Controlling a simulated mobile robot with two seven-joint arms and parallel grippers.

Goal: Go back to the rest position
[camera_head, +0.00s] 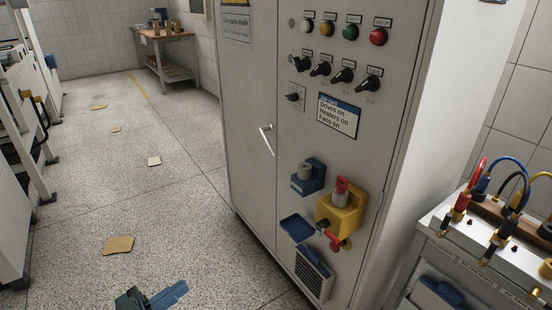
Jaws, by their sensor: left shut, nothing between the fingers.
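My left gripper (168,295) shows at the bottom edge of the head view, left of the middle. Its blue fingers are shut and hold nothing. It is over the speckled floor, apart from the cabinet. Most of the left arm is out of the picture. My right gripper is not in view.
A grey control cabinet (247,100) with knobs, buttons and a yellow device (345,212) fills the middle right. A bench with coloured cables (515,165) stands at right. Brown scraps (118,245) lie on the floor. A table (165,40) stands far back. Open floor lies left of the cabinet.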

